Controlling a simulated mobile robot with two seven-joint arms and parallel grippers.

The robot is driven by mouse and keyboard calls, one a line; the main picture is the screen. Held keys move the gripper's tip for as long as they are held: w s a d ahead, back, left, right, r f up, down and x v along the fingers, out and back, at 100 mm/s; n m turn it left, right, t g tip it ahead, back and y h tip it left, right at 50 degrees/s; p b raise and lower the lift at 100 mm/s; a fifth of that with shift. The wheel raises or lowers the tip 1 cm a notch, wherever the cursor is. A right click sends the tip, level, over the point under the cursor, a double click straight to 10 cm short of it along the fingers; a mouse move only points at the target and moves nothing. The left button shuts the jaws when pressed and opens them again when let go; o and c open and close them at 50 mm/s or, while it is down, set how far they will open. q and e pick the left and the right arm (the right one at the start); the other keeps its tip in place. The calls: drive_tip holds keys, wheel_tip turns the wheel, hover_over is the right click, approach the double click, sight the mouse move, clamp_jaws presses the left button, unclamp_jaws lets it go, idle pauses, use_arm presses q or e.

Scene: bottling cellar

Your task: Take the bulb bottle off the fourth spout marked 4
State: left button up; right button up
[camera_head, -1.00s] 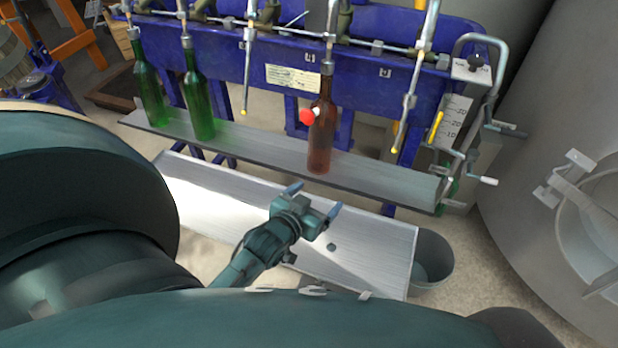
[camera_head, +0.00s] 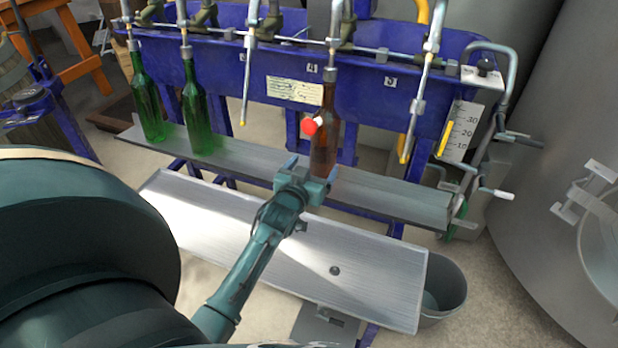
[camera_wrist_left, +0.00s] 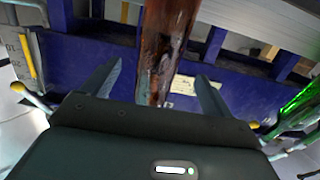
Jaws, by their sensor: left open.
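The brown bulb bottle (camera_head: 324,135) hangs upright under the spout marked 4 (camera_head: 313,68), its base at the metal shelf. A red ball with a white part (camera_head: 309,126) shows at its left side. My left gripper (camera_head: 312,170) is open, low in front of the bottle. In the left wrist view the bottle (camera_wrist_left: 165,50) stands beyond and between the two open fingers (camera_wrist_left: 158,85). I cannot tell whether the fingers touch it. My right gripper is not in view.
Two green bottles (camera_head: 146,100) (camera_head: 196,108) stand under spouts to the left. The empty spout (camera_head: 245,90) and another spout (camera_head: 412,120) flank the bottle. The shelf (camera_head: 390,195) runs below, with a sloping tray (camera_head: 380,275) and a grey bucket (camera_head: 440,285) in front.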

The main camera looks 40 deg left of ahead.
sight(319, 158)
use_arm(q)
drive_tip(key=shift+b+x, duration=0.5)
drive_tip(key=shift+x, duration=0.25)
drive_tip(key=b+x, duration=0.2)
drive_tip(key=x, duration=0.1)
drive_tip(key=shift+w+a+f+b, duration=0.1)
drive_tip(key=shift+w+f+b, duration=0.1)
drive_tip(key=shift+b, duration=0.15)
drive_tip(key=shift+r, duration=0.1)
drive_tip(key=shift+w, duration=0.2)
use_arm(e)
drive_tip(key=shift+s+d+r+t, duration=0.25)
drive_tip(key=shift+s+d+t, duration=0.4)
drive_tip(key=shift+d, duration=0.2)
use_arm(q)
drive_tip(key=shift+w+a, duration=0.15)
drive_tip(key=shift+w, duration=0.35)
drive_tip(key=shift+b+x, duration=0.7)
drive_tip(key=shift+x, duration=0.3)
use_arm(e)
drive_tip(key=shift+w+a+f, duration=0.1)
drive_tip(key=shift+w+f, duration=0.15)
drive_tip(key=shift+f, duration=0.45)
